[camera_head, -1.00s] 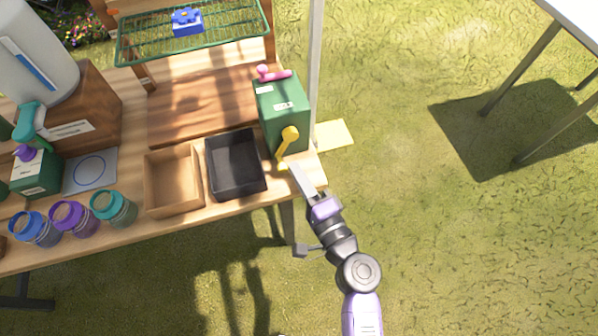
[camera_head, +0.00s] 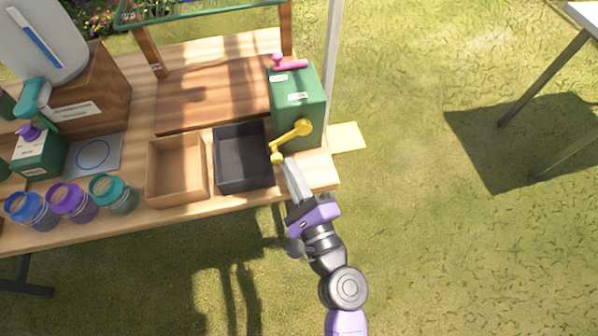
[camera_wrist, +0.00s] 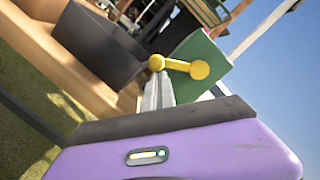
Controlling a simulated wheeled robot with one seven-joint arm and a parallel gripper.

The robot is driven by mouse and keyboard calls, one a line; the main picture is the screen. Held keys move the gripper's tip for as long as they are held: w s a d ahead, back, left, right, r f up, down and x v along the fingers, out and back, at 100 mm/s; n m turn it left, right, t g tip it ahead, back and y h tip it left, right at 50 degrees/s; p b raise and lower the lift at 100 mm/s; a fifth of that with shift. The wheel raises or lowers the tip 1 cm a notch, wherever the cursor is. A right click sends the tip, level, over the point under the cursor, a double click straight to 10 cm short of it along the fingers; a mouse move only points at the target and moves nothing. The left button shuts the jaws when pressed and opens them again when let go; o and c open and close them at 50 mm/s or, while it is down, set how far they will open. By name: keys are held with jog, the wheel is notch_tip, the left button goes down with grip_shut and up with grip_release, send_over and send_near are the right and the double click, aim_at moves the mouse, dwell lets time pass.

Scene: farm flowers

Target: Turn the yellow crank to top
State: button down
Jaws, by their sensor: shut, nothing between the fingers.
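The yellow crank (camera_head: 291,139) is on the front face of a green box (camera_head: 297,90) at the right end of the wooden table. Its arm slopes from the hub down and left to a round knob at the lower left. My gripper (camera_head: 288,162) is shut and empty, with its fingertips just below the crank arm, right beside the knob. I cannot tell for sure whether they touch. In the wrist view, the crank (camera_wrist: 180,66) lies just beyond the tips of my gripper (camera_wrist: 158,80), knob at left and hub at right.
A black tray (camera_head: 218,172) stands left of the crank, with a wooden tray (camera_head: 152,170) beyond it. A pink crank (camera_head: 290,65) is on top of the green box. Several jars line the table's front edge at left. Open grass lies in front and right.

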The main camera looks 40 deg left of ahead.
jog(key=r+m, duration=0.1)
jog(key=m, duration=0.1)
jog(key=s+a+m+t+b, duration=0.1)
jog(key=m, duration=0.1)
jog(key=shift+s+r, duration=0.2)
jog(key=shift+r, duration=0.15)
jog(key=m, duration=0.1)
jog(key=r+m, duration=0.1)
jog(key=m+t, duration=0.1)
jog(key=shift+s+a+r+m, duration=0.25)
jog(key=shift+a+r+m, duration=0.05)
jog(key=shift+r+m, duration=0.2)
jog(key=shift+m, duration=0.1)
jog(key=shift+s+a+r, duration=0.1)
jog(key=shift+s+r, duration=0.05)
jog(key=shift+r, duration=0.15)
